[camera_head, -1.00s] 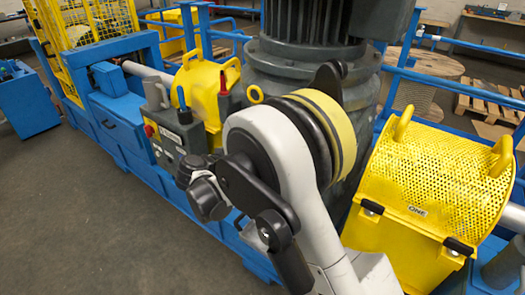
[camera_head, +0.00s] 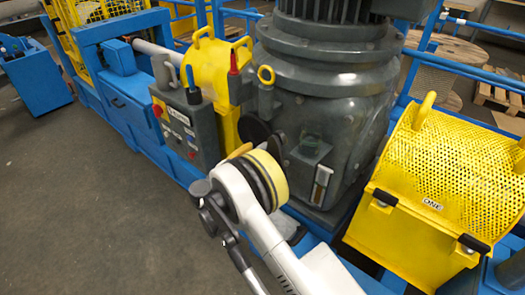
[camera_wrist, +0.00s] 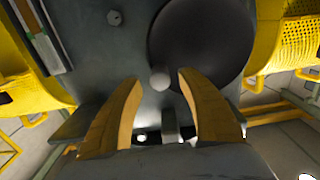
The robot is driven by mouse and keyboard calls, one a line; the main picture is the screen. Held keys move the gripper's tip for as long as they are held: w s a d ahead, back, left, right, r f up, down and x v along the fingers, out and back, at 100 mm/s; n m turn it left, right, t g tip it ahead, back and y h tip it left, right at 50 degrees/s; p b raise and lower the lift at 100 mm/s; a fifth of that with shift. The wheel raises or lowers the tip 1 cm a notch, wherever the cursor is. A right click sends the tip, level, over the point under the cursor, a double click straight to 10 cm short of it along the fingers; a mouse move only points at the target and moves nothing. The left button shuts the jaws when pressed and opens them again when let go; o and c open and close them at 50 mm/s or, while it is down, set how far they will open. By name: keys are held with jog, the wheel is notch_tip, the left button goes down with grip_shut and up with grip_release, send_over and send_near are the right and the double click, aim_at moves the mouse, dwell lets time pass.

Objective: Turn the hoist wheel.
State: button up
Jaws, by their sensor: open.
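The hoist wheel shows in the wrist view as a dark round disc (camera_wrist: 207,40) on a grey housing. A small light-grey knob (camera_wrist: 160,80) sits near the disc's lower left edge. In the head view a black disc (camera_head: 253,129) on the machine, partly hidden behind my arm, looks like the same wheel. My gripper (camera_wrist: 159,79) is open, with its two orange-yellow fingers on either side of the knob in the picture. I cannot tell whether the knob is within their depth. In the head view a finger (camera_head: 240,151) shows just below the disc.
A grey control box (camera_head: 186,130) with levers stands left of my gripper. A yellow perforated guard (camera_head: 450,165) is at the right. The large grey gearbox (camera_head: 335,120) rises behind my arm. Open floor (camera_head: 80,210) lies at the lower left.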

aim_at(269, 143)
jog(key=shift+b+x, duration=0.35)
jog(key=shift+x, duration=1.35)
jog(key=shift+c, duration=0.4)
grip_shut()
jog(key=shift+d, duration=0.15)
